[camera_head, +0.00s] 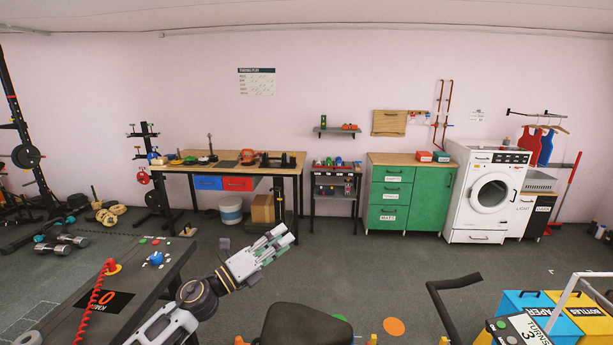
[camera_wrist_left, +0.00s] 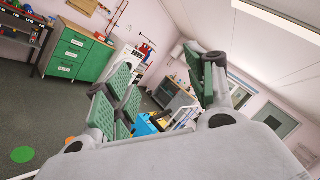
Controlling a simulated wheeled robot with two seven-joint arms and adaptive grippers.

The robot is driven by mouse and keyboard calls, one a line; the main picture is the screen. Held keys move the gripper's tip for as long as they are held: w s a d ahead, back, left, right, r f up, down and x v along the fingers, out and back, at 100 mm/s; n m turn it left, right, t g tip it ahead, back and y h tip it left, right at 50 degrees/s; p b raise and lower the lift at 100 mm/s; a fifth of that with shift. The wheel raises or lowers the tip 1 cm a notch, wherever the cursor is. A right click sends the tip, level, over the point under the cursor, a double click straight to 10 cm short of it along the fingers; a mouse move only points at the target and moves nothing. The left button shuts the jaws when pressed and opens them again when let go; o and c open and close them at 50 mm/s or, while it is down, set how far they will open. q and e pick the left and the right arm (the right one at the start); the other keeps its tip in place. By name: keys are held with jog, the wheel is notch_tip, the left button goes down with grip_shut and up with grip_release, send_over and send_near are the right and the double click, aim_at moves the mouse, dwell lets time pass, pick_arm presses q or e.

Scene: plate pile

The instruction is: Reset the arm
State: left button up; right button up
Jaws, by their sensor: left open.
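My left arm comes in from the lower left in the head view. Its gripper (camera_head: 278,238) is raised over the open floor, to the right of the dark table. In the left wrist view the gripper (camera_wrist_left: 165,100) has its green-padded fingers spread apart, with nothing between them. The gripper touches nothing that I can see. My right gripper is not in either view.
A dark table (camera_head: 62,318) with a red coiled cord stands close at the lower left. A black seat (camera_head: 305,325) is at the bottom middle. Blue and yellow bins (camera_head: 560,312) stand at the lower right. A workbench (camera_head: 285,170), green cabinet (camera_head: 432,200) and washing machine (camera_head: 462,215) line the wall.

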pick_arm(q)
jog(key=s+a+f+n+t+y, duration=0.1)
jog(key=s+a+f+n+y, duration=0.2)
jog(key=a+f+n+y, duration=0.75)
jog(key=s+a+f+n+t+y, duration=0.1)
jog(key=s+a+f+n+y, duration=0.4)
jog(key=n, duration=1)
jog(key=s+f+n+g, duration=0.4)
jog(key=s+f+g, duration=0.25)
jog(key=s, duration=0.45)
jog(key=s+f+n+g, duration=0.45)
jog(key=s+f, duration=0.35)
jog(key=s, duration=0.4)
notch_tip(320, 180, down, 34)
jog(key=s+m+g, duration=0.1)
jog(key=s+g, duration=0.1)
jog(key=s, duration=0.1)
jog(key=s+a+f, duration=0.2)
jog(key=s+f, duration=0.7)
jog(key=s, duration=0.2)
jog(key=s+a+f+g, duration=0.1)
jog(key=s+f, duration=0.9)
jog(key=shift+s+a, duration=0.35)
jog(key=shift+a, duration=0.05)
jog(key=shift+s+y, duration=0.15)
jog(key=shift+y, duration=0.1)
